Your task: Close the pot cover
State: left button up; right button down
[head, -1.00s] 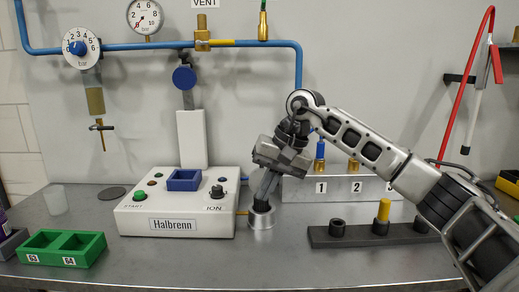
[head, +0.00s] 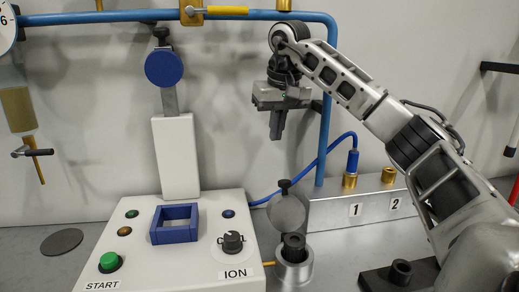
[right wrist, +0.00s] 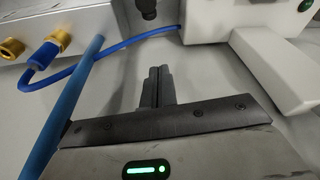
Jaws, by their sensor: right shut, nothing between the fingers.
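The small silver pot (head: 294,272) stands just right of the white control box. A dark hollow cylinder (head: 293,246) stands upright in it, with its top above the rim. The round grey pot cover (head: 288,214) is swung up on edge behind the pot, its black knob (head: 284,185) at the top. My right gripper (head: 277,134) points down, shut and empty, above the cover and apart from it. Its closed fingers (right wrist: 158,72) also show in the right wrist view. My left gripper is not in view.
The control box (head: 170,235) carries a blue square frame (head: 174,236) and a green button (head: 108,261). A blue pipe (head: 325,110) runs down close to the right of my gripper. A blue hose (head: 322,165) passes behind the pot. Numbered sockets (head: 372,208) stand to the right.

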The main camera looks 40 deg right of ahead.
jog(key=f, duration=0.3)
jog(key=s+f, duration=0.1)
jog(key=f, duration=0.1)
jog(key=s+f, duration=0.1)
jog(key=f, duration=0.2)
jog(key=shift+a+f, duration=0.15)
jog(key=shift+f, duration=0.15)
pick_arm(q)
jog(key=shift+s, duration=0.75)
pick_arm(e)
jog(key=shift+s+a, duration=0.2)
jog(key=shift+s, duration=0.15)
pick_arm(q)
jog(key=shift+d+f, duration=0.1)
pick_arm(e)
jog(key=shift+a, duration=0.1)
